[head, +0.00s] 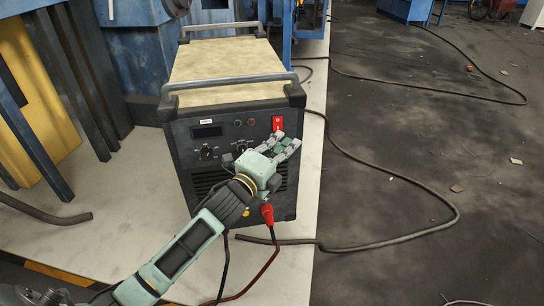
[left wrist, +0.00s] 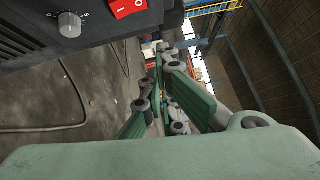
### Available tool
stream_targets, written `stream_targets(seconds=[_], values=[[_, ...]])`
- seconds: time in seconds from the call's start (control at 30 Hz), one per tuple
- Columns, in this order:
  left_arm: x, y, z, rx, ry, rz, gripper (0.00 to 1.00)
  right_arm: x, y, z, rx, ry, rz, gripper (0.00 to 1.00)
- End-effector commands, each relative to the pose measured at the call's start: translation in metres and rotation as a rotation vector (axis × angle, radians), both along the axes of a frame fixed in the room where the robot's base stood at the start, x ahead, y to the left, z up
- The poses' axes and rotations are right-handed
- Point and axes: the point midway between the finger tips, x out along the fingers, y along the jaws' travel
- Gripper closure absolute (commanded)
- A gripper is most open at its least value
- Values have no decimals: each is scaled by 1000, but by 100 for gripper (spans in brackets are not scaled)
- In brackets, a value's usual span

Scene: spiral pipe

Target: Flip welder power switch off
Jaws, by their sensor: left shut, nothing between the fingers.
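The welder (head: 183,140) is a dark box with a beige top and a control panel on its front. Its red power switch (head: 277,124) is at the panel's upper right. In the left wrist view the switch (left wrist: 128,7) shows at the top edge with white marks, partly cut off. I cannot tell which way it is set. My left gripper (head: 291,146) is in front of the panel, with its fingertips just below and right of the switch. In the left wrist view its fingers (left wrist: 166,95) are shut and empty, apart from the switch. My right gripper is not in view.
A knob (left wrist: 69,24) sits beside the switch in the left wrist view. A red plug (head: 267,214) and cables hang at the welder's lower front. A black cable (head: 400,178) loops over the floor at right. Blue posts and a yellow panel (head: 45,90) stand at left.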

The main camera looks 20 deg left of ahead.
Motion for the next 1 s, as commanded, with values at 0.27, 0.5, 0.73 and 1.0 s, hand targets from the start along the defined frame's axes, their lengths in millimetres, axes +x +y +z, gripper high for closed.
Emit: stream_targets(seconds=[0.27,0.5,0.73,1.0], values=[[-50,11,3,1,4,1,100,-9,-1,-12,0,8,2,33],[-67,14,5,1,2,2,100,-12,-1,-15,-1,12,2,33],[-68,14,5,1,2,2,100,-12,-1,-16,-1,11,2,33],[-68,14,5,0,2,2,100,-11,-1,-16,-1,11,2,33]])
